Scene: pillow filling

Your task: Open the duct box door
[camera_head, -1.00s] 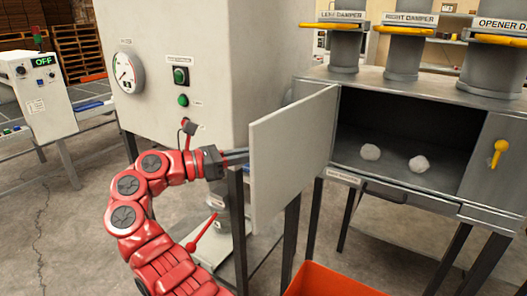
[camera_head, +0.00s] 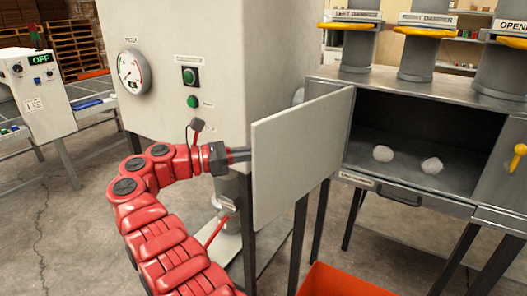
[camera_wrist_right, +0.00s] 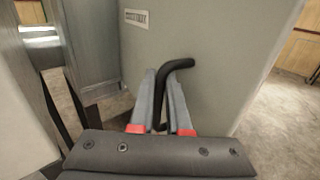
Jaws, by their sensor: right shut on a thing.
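The duct box (camera_head: 402,193) stands at right with its grey door (camera_head: 290,160) swung wide open to the left. The handle is hidden in the head view. My left gripper is not in view.
An orange bin (camera_head: 340,282) stands on the floor below the door. A machine cabinet with a gauge (camera_head: 133,71) and green buttons stands close behind my right arm. A yellow handle (camera_head: 517,157) is on the box's right front.

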